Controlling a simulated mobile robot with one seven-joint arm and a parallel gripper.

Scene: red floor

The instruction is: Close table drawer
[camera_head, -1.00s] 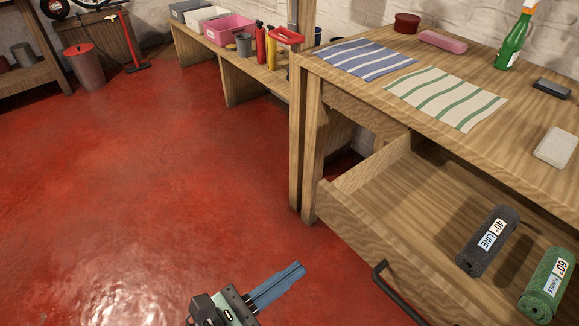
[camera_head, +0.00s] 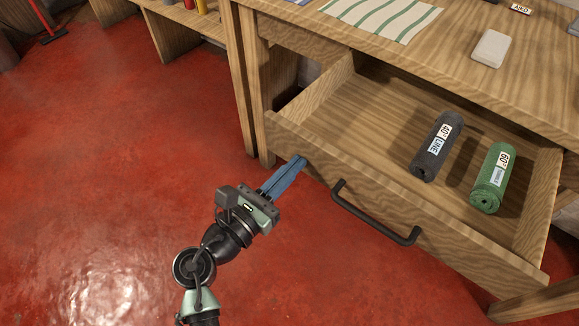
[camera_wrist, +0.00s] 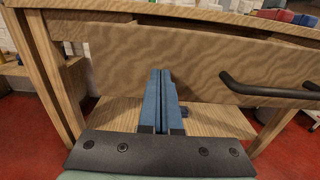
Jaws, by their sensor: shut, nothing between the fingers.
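The wooden table drawer (camera_head: 385,192) is pulled open, and its front panel and black handle (camera_head: 372,212) face me. The handle also shows at the right in the wrist view (camera_wrist: 265,90). My gripper (camera_head: 300,162) is shut and empty. Its blue fingers point at the drawer front, left of the handle. In the wrist view the fingertips (camera_wrist: 161,74) overlap the front panel (camera_wrist: 200,68); I cannot tell whether they touch it. A dark roll (camera_head: 436,148) and a green roll (camera_head: 493,178) lie inside the drawer on its right side.
The table top (camera_head: 430,60) above holds a green-striped cloth (camera_head: 385,15) and a pale block (camera_head: 491,48). A table leg (camera_head: 257,100) stands left of the drawer.

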